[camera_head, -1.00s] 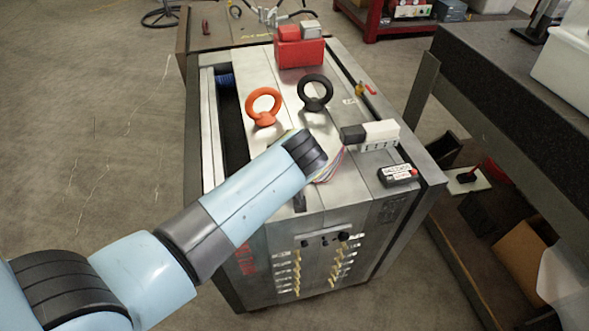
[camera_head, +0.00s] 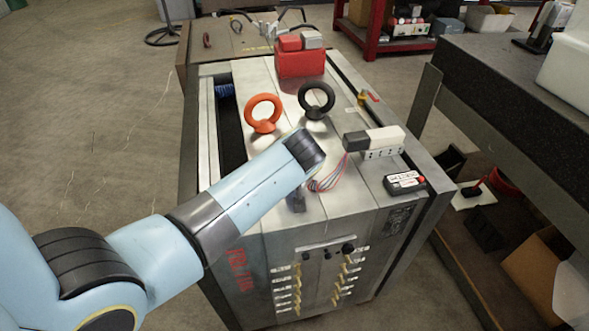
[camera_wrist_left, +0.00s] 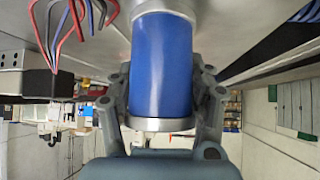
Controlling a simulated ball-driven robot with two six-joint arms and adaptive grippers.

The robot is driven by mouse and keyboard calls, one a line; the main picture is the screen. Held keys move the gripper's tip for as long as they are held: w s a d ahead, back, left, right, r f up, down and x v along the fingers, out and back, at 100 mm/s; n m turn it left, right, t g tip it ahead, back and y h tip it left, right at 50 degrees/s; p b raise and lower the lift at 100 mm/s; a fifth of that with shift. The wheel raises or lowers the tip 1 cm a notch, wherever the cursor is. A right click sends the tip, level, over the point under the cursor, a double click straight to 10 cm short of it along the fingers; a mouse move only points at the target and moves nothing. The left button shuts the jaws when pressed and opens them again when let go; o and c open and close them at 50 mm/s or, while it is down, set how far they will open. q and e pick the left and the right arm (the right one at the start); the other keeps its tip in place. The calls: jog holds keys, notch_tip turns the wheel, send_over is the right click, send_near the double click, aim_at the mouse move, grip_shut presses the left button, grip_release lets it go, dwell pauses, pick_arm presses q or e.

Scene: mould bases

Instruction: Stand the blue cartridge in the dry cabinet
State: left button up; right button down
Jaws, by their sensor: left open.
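The blue cartridge (camera_wrist_left: 161,65) is a blue cylinder with silver end bands, seen close in the left wrist view. My left gripper (camera_wrist_left: 162,88) is open, with one finger on each side of the cartridge. I cannot tell whether the fingers touch it. In the head view my left arm reaches over the metal block, and its wrist hides the gripper and the cartridge. I cannot pick out a dry cabinet for certain in either view. My right gripper is in neither view.
A dark bench (camera_head: 520,90) stands at right.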

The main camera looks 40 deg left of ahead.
pick_arm(q)
grip_shut()
dwell(0.6)
